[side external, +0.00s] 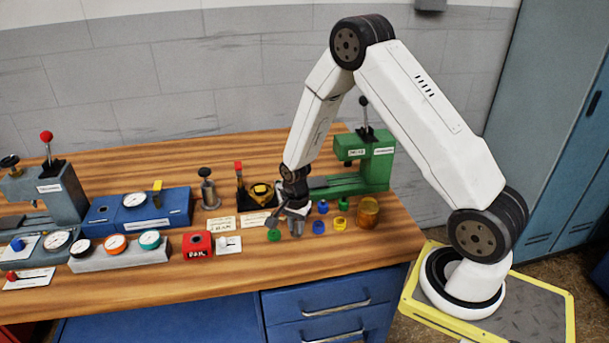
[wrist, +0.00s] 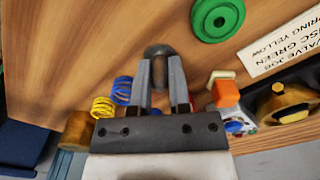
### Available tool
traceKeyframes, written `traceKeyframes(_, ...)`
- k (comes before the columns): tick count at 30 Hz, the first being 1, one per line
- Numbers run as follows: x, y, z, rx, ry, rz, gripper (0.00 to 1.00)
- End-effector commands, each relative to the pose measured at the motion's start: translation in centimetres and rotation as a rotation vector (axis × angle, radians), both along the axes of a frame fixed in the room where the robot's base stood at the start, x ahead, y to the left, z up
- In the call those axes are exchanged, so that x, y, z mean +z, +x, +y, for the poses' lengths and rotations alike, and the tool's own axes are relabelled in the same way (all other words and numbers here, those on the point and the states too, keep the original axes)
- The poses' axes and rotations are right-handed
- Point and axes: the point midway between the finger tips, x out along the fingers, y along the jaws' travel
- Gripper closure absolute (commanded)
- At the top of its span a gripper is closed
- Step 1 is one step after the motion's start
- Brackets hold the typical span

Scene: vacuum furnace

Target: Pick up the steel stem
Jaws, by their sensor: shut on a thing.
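The steel stem shows in the wrist view as a dark grey, round-ended piece (wrist: 158,50) between my fingertips. My gripper (wrist: 160,75) is shut on it, with one finger on each side. In the side external view my gripper (side external: 297,222) points down, low over the front half of the wooden bench. There the stem cannot be told apart from the grey fingers. I cannot tell whether the stem touches the bench.
A green disc (side external: 274,235) lies just left of my gripper. Blue (side external: 319,227) and yellow (side external: 340,224) springs and an amber jar (side external: 368,212) stand to the right. A label card (side external: 258,219) and a black-and-gold valve body (side external: 262,192) are left and behind. A green fixture (side external: 372,165) stands behind right.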

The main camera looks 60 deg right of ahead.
Motion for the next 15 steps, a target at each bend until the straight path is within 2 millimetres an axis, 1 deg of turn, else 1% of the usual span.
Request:
traceKeyframes(8,0.4,0.1,0.0,0.000,-0.001,-0.001,1.00)
traceKeyframes(11,0.9,0.1,0.0,0.000,-0.001,-0.002,1.00)
traceKeyframes(15,2.1,0.1,0.0,0.000,-0.001,-0.002,1.00)
